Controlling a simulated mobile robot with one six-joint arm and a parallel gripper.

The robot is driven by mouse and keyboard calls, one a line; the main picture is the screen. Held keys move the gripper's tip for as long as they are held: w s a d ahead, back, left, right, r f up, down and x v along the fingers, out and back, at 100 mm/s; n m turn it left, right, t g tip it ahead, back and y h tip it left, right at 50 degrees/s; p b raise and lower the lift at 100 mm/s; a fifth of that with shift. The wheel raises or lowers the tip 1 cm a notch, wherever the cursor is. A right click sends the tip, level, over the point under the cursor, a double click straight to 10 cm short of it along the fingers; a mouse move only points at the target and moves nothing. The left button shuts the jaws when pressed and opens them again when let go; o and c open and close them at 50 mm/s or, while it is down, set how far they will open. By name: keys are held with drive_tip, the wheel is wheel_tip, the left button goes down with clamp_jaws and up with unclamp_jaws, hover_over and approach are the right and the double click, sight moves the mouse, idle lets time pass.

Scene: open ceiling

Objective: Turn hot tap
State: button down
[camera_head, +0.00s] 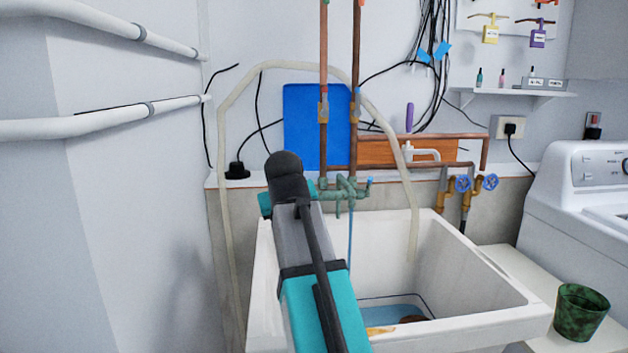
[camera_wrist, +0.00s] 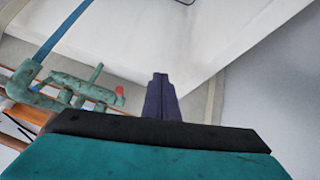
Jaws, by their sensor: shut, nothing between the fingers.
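The weathered green tap (camera_head: 345,188) stands over the back rim of the white sink (camera_head: 262,262). A blue-marked end (camera_head: 369,181) shows on its right side. A thin blue stream (camera_head: 350,240) runs down from the spout. In the head view my arm covers the tap's left side and my fingertips are hidden. In the wrist view the tap (camera_wrist: 82,88) is at left, with a red-marked hot handle (camera_wrist: 119,92). My gripper (camera_wrist: 160,76) is shut and empty. Its dark fingers are just right of the red handle in the picture, with a visible gap.
A pale hose (camera_head: 225,170) arches around the tap and into the sink. Copper pipes (camera_head: 324,60) run down the wall behind the tap. Blue valve wheels (camera_head: 491,182) are at right. A washing machine (camera_head: 590,180) and a green pot (camera_head: 580,312) stand further right.

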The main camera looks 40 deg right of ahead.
drive_tip(key=w+d+r+m+g+y+p, duration=0.1)
drive_tip(key=d+r+p, duration=0.4)
drive_tip(key=r+p, duration=0.4)
drive_tip(key=d+r+m+g+y+p, duration=0.1)
drive_tip(key=d+r+p, duration=0.4)
drive_tip(key=p, duration=1.3)
wheel_tip(320, 180, up, 4)
drive_tip(key=shift+w+d+f+g+y, duration=0.15)
drive_tip(key=shift+w+d+g+y, duration=0.25)
drive_tip(key=shift+g+y, duration=0.35)
drive_tip(key=shift+f, duration=0.2)
drive_tip(key=shift+s+a+p+x, duration=0.15)
drive_tip(key=shift+p+x, duration=0.45)
drive_tip(key=shift+x, duration=1.65)
drive_tip(key=shift+a+p+x, duration=0.15)
drive_tip(key=shift+p+x, duration=0.5)
drive_tip(key=shift+x, duration=1.6)
drive_tip(key=shift+s+a+p+x, duration=0.15)
drive_tip(key=shift+p+x, duration=0.45)
drive_tip(key=shift+x, duration=1.6)
drive_tip(key=shift+w+f, duration=0.1)
drive_tip(key=shift+f, duration=0.05)
drive_tip(key=shift+a, duration=0.15)
